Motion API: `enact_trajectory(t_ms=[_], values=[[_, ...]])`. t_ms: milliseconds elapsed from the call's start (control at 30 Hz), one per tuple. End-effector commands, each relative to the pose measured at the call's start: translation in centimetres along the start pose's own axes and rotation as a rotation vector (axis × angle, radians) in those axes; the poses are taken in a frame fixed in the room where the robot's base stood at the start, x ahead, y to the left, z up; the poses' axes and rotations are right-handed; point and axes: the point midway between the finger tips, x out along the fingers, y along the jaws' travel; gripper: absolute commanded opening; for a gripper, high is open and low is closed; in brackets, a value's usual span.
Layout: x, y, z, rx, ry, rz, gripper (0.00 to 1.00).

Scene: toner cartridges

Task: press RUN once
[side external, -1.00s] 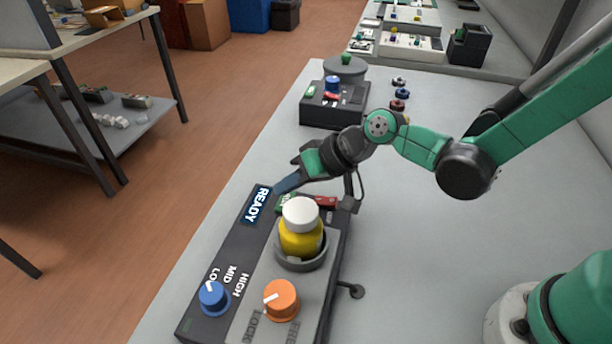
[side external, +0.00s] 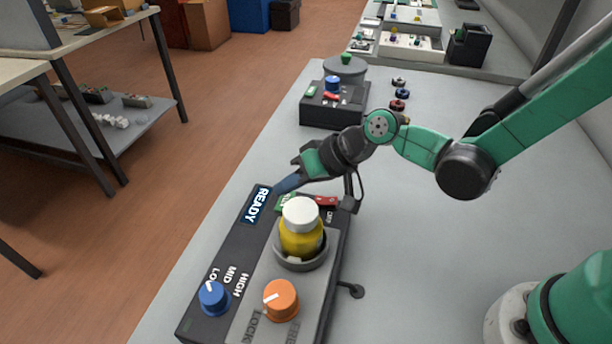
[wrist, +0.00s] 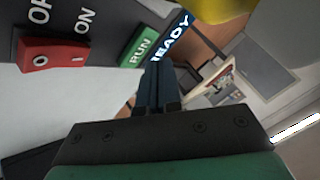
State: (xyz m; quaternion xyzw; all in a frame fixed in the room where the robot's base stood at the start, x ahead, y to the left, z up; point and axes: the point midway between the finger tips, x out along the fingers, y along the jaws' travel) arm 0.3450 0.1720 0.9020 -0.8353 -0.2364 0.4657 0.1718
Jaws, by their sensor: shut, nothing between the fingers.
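The green RUN button (wrist: 138,47) is on the dark control box, beside the lit READY display (wrist: 172,38). In the side view the RUN button (side external: 284,203) is partly hidden behind the bottle's white cap. My gripper (side external: 279,187) is shut and empty, its blue fingertips over the far end of the box near the READY display (side external: 256,204). In the wrist view my fingertips (wrist: 158,68) are just beside the RUN button, over the lower part of the display. I cannot tell whether they touch anything.
A red rocker switch (wrist: 53,56) marked OFF and ON lies beside RUN. A yellow bottle (side external: 301,238) with a white cap stands in a round holder. A blue knob (side external: 214,298) and an orange knob (side external: 281,299) are at the near end.

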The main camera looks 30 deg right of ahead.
Motion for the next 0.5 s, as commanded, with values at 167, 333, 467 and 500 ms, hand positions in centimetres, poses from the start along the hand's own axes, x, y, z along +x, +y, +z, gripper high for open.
enact_trajectory(t_ms=[167,333,467,500], values=[[0.39,0.28,0.27,0.000,0.000,0.000,0.00],[0.57,0.42,0.42,0.000,0.000,0.000,0.00],[0.56,0.41,0.42,0.000,0.000,0.000,0.00],[0.56,0.41,0.42,0.000,0.000,0.000,0.00]])
